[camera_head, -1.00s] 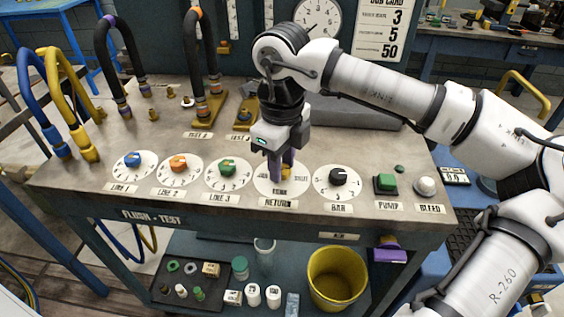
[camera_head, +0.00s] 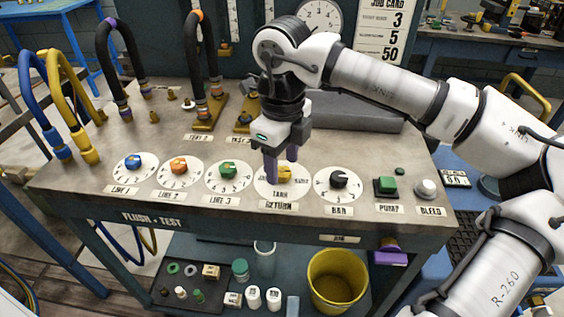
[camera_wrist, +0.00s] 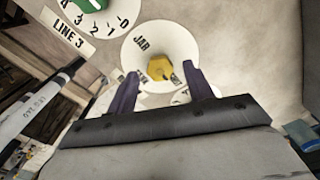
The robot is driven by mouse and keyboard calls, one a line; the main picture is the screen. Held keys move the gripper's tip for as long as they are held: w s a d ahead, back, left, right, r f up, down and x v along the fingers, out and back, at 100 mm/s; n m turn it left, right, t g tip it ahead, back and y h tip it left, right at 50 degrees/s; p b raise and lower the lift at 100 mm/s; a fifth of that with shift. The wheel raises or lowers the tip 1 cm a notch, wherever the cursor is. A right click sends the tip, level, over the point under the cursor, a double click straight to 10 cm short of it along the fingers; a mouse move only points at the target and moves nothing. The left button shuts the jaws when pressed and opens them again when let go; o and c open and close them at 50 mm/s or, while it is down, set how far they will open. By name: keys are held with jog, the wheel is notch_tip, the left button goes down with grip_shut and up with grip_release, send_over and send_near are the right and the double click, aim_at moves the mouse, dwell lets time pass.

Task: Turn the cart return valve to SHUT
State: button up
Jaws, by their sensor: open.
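The return valve is a yellow knob (camera_head: 285,174) on a round white dial (camera_head: 262,194) above the RETURN label (camera_head: 278,206). In the wrist view, the knob (camera_wrist: 159,68) has a dark mark at its lower right, and JAR is readable on the dial at its upper left. The other dial words are partly hidden or too small, so I cannot tell the setting. My gripper (camera_head: 281,170) points down over the dial with its purple fingers apart and empty. In the wrist view, the fingers (camera_wrist: 160,78) stand either side of the knob, with gaps between.
The green LINE 3 knob (camera_head: 228,169) is close on the left and the black BAR knob (camera_head: 339,179) close on the right. The green PUMP button (camera_head: 386,185) and white BLEED knob (camera_head: 427,188) are further right. A grey block (camera_head: 350,112) lies behind.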

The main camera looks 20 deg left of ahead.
aim_at(281, 171)
notch_tip(281, 171, up, 13)
jog(key=shift+f, duration=0.15)
jog(key=shift+s+a, duration=0.1)
jog(key=shift+s, duration=0.05)
dwell(0.5)
